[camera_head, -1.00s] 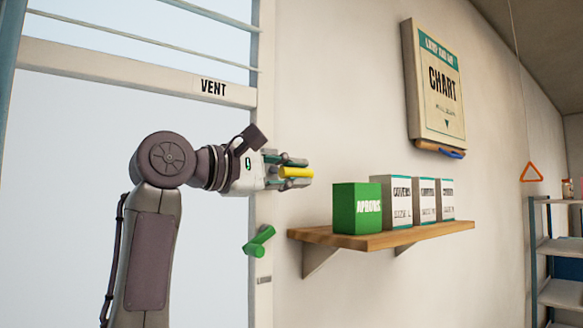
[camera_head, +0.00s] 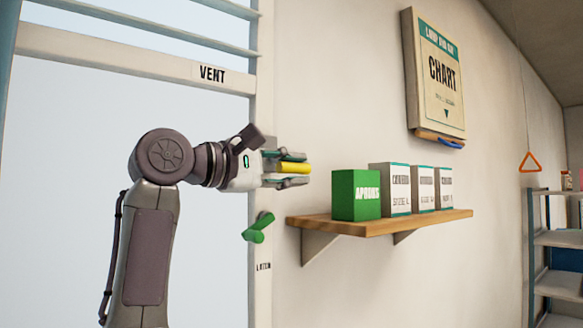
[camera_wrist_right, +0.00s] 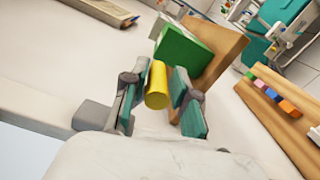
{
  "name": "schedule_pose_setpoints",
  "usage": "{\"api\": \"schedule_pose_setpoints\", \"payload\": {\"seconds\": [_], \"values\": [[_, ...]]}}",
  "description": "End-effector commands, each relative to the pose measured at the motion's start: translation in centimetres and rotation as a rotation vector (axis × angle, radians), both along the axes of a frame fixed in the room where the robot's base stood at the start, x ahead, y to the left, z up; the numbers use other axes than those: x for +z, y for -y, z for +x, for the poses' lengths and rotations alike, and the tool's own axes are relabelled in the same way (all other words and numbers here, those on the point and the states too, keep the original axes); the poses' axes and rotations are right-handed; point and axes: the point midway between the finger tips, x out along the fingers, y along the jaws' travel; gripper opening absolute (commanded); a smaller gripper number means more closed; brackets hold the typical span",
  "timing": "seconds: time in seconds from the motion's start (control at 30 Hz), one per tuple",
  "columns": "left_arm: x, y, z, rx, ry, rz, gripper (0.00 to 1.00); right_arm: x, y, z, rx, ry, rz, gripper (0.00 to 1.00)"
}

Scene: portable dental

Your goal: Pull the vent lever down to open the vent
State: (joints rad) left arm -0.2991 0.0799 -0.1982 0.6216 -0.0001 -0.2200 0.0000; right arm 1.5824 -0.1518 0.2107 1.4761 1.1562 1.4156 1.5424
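The vent lever has a yellow grip (camera_head: 295,168) in the head view, beside the wall post. It also shows in the wrist view as a yellow cylinder (camera_wrist_right: 157,85). My right gripper (camera_head: 290,169) has its fingers spread on either side of the grip. In the wrist view, gaps show between the grip and both fingers of the right gripper (camera_wrist_right: 160,103). The lever's mount is hidden behind the gripper. The vent slats (camera_head: 150,23) show as broad bands at the upper left, above the rail labelled VENT (camera_head: 212,74). My left gripper is not in view.
A green latch handle (camera_head: 258,228) is on the post below my right gripper. A wooden shelf (camera_head: 400,225) with a green aprons box (camera_head: 356,196) and several white boxes juts out to the right. A chart (camera_head: 437,75) hangs above it.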

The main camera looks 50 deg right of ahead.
Motion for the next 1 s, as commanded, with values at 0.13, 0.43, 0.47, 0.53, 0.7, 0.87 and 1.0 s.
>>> {"api": "schedule_pose_setpoints", "payload": {"seconds": [0.13,0.43,0.47,0.53,0.7,0.87,1.0], "values": [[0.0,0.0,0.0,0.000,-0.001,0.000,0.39,-0.1,0.1,0.1,0.002,0.000,0.000,0.45],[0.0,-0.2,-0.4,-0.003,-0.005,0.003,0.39,0.1,-0.3,0.2,0.005,0.001,-0.004,0.45],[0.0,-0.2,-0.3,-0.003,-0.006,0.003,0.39,0.1,-0.5,0.2,0.005,0.001,-0.004,0.45],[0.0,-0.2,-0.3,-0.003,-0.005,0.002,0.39,0.1,-1.3,0.5,0.007,0.001,-0.004,0.45],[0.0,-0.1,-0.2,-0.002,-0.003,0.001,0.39,0.1,-4.6,1.3,0.007,0.000,-0.005,0.45],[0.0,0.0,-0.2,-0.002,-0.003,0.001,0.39,0.0,-7.9,2.2,0.007,-0.002,-0.003,0.45],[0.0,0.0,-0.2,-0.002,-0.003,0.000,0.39,0.0,-10.1,2.7,0.005,-0.001,-0.002,0.45]]}}
